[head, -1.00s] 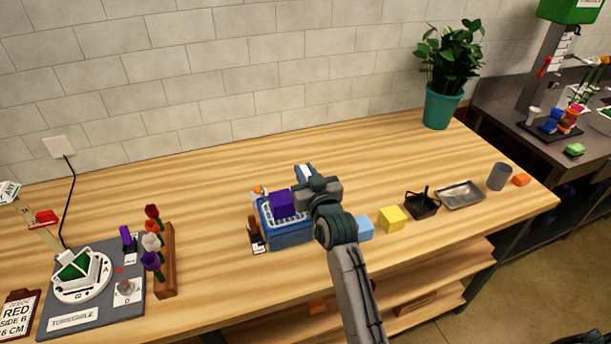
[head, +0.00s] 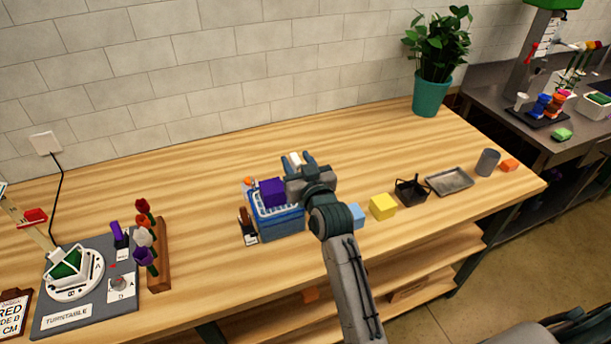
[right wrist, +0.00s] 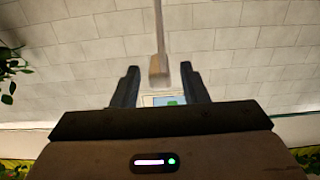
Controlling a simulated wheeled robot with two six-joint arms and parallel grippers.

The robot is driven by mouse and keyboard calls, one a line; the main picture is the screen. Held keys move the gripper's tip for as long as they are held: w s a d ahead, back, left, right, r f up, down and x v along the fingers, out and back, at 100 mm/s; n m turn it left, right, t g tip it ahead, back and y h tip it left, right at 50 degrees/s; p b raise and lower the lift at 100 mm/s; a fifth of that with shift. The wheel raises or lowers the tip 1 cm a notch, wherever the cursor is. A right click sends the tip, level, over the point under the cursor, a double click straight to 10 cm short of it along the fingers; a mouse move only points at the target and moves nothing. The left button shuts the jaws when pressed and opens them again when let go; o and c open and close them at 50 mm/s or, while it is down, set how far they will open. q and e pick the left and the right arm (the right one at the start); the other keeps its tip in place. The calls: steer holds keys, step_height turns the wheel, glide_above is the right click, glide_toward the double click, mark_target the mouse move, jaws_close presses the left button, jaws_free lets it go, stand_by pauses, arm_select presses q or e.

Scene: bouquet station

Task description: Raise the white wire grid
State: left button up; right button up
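A blue crate (head: 283,228) stands on the wooden table with a white grid-like top (head: 263,211), which seems to be the white wire grid. A purple block (head: 272,192) sits on it and hides part of it. My right gripper (head: 298,160) is open over the crate's right back side. A cream knob (head: 294,161) shows between its fingers. In the right wrist view the knob (right wrist: 158,70) ends a thin rod and stands between the spread fingers (right wrist: 160,88), touching neither. I cannot tell whether the rod joins the grid. My left gripper is out of view.
A light blue block (head: 357,216), yellow block (head: 383,206), black basket (head: 411,191) and metal tray (head: 449,181) line up to the right. A dark upright item (head: 247,226) stands left of the crate. A turntable (head: 72,275) and flower rack (head: 159,258) are further left.

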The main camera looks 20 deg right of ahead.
steer(key=s+b, duration=0.3)
steer(key=s, duration=0.6)
steer(key=shift+s, duration=0.2)
steer(key=shift+d+r, duration=0.1)
steer(key=shift+d, duration=0.05)
